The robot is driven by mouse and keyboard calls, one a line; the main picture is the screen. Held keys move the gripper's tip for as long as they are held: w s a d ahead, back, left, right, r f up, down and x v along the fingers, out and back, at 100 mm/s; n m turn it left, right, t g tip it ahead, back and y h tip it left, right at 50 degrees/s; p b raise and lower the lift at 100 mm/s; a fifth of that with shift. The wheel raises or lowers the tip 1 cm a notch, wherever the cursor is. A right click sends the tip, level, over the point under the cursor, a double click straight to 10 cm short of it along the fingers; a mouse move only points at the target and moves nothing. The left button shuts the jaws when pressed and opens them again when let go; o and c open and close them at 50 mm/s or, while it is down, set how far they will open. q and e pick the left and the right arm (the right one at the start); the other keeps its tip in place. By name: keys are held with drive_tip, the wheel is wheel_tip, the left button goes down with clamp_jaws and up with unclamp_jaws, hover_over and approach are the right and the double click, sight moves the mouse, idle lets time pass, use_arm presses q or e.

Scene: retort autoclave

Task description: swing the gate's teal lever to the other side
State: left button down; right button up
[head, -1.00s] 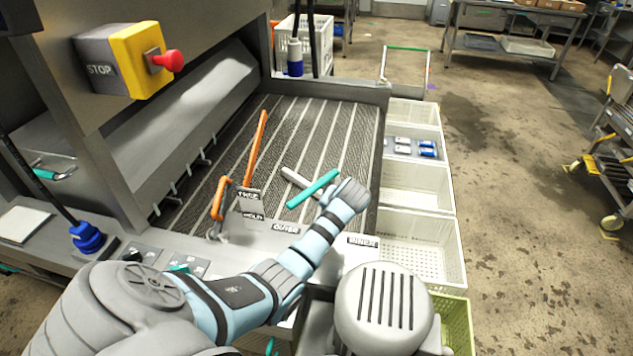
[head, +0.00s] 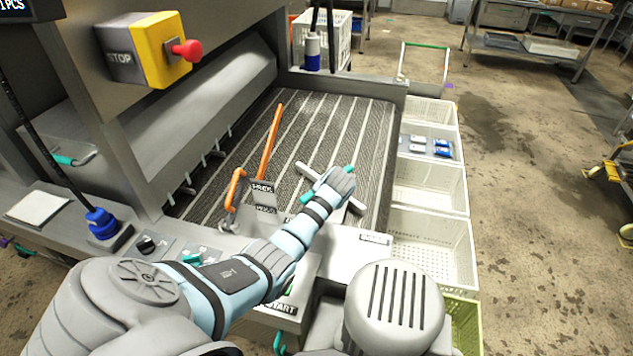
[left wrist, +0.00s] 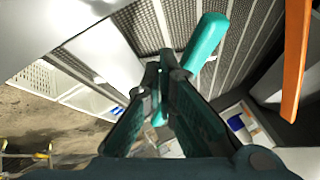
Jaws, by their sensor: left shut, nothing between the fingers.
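The gate's teal lever (head: 318,185) lies slanted over the ribbed conveyor, crossing a light grey bar (head: 305,171). My left wrist covers part of the lever in the head view. In the left wrist view the teal lever (left wrist: 207,42) rises just right of the fingertips, with more teal showing below, behind the fingers. My left gripper (left wrist: 165,60) is shut and empty, close beside the lever; I cannot tell whether it touches. My right gripper is not in view.
An orange bar (head: 270,140) stands left of the lever; it also shows in the left wrist view (left wrist: 296,60). White crates (head: 430,240) line the right side. A yellow stop box with a red button (head: 185,50) is at upper left.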

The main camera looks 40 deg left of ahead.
use_arm(q)
drive_tip(key=shift+a+m+t+p, duration=0.3)
drive_tip(key=shift+a+m+p, duration=0.2)
drive_tip(key=shift+p, duration=0.25)
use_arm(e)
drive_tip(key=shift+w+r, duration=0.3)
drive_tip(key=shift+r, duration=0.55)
